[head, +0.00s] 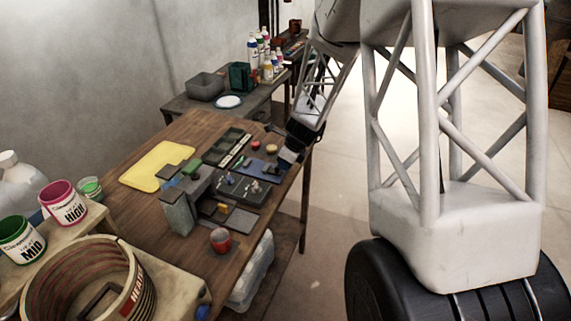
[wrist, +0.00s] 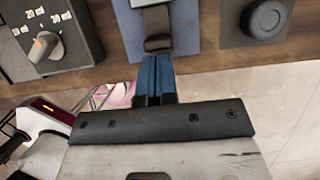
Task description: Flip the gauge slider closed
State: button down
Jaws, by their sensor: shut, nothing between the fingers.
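In the head view my gripper (head: 287,157) is at the right edge of the wooden table (head: 130,217), beside the blue panel (head: 249,168). The slider's setting is too small to read there.
In the wrist view a dial panel (wrist: 68,62) with a beige-tipped knob is left of the blue panel, and a round dark knob (wrist: 265,18) is right.

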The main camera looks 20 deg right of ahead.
aim_at(270, 170)
jog(key=shift+w+a, duration=1.4)
jog(key=shift+s, duration=0.1)
jog(key=shift+s+d, duration=1.3)
jog(key=shift+d, duration=0.05)
jog(key=v, duration=1)
jog(key=shift+r, duration=0.15)
